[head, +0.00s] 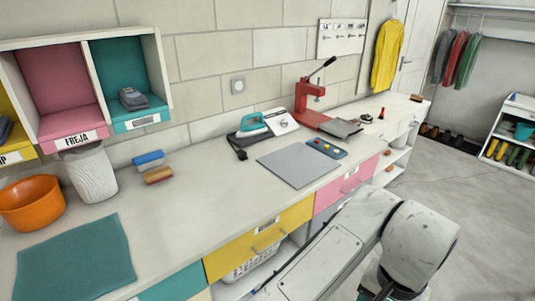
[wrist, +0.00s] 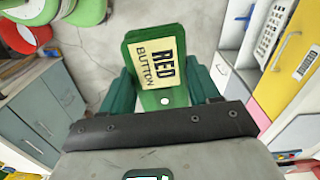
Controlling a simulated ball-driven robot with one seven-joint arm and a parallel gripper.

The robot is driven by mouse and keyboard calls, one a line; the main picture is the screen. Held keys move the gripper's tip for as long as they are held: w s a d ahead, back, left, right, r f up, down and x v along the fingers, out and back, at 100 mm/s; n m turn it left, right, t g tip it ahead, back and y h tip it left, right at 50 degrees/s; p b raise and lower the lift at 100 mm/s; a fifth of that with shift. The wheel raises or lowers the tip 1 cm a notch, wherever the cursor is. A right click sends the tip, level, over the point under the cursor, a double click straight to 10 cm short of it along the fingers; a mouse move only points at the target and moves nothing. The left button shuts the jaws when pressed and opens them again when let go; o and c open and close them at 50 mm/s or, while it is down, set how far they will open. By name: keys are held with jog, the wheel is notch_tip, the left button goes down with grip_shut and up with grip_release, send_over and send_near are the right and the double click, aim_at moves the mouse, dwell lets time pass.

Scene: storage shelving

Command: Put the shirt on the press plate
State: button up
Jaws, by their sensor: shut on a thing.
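My gripper (wrist: 163,88) has dark green fingers on both sides of a green block-like thing (wrist: 161,97) and is shut on it. Its cream label reads "RED BUTTON"; I cannot tell whether it is cloth. In the head view my arm reaches in at the bottom right, and the gripper is mostly hidden. A flat grey plate (head: 297,165) lies on the counter beside a blue box with coloured buttons (head: 326,149). A red lever press (head: 307,97) stands behind, with a dark grey plate (head: 341,128) beside it. A folded grey cloth (head: 132,99) lies in the teal cubby.
A teal mat (head: 75,262), an orange bowl (head: 32,203) and a white bin (head: 90,174) stand at the counter's left. A teal iron (head: 254,123) is near the wall. A yellow shirt (head: 387,56) hangs at the back.

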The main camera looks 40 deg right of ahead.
jog(key=w+a+f+n, duration=0.4)
jog(key=w+f+n, duration=0.6)
jog(key=w, duration=0.4)
jog(key=w+a+f+n, duration=0.4)
jog(key=a+f+n, duration=0.1)
jog(key=a+f, duration=0.4)
jog(key=shift+w+a+f+n, duration=0.3)
jog(key=shift+a+f+n, duration=0.1)
jog(key=shift+f, duration=0.35)
